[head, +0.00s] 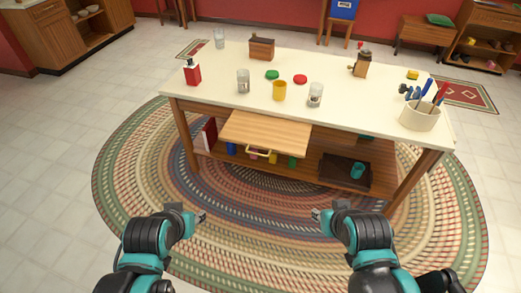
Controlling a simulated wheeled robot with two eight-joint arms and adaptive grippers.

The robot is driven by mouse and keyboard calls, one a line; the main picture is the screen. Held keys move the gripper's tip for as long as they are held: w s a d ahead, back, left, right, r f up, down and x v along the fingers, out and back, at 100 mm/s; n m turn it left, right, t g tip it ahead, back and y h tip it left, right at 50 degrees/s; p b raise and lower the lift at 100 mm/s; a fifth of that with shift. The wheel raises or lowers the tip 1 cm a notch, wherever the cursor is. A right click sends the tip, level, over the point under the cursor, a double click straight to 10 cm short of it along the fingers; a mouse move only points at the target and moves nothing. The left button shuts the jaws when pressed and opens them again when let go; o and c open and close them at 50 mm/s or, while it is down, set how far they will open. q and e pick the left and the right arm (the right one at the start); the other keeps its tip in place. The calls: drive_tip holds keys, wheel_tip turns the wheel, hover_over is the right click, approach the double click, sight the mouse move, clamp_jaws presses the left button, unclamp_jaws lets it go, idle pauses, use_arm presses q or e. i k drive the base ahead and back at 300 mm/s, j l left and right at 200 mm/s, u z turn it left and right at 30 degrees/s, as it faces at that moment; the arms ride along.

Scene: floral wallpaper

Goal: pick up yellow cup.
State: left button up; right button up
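The yellow cup (279,91) stands upright near the front edge of the cream-topped table (215,92), between two clear glasses. My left gripper (202,215) and my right gripper (316,214) are both low in front of the table, over the rug and well short of the cup. They face each other with a wide gap between them. Both are small in the picture, so I cannot tell whether their fingers are open or shut. Nothing visible is held in either.
Clear glasses (243,82) (316,95) flank the cup. Green (272,74) and red (300,79) round things lie behind it. A red bottle (192,73) stands left, a utensil crock (419,116) right.

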sight(279, 91)
drive_tip(key=i+l+z, duration=0.1)
drive_tip(key=i+z, duration=0.15)
drive_tip(key=i, duration=0.7)
drive_tip(key=i+z, duration=0.3)
drive_tip(key=i, duration=0.65)
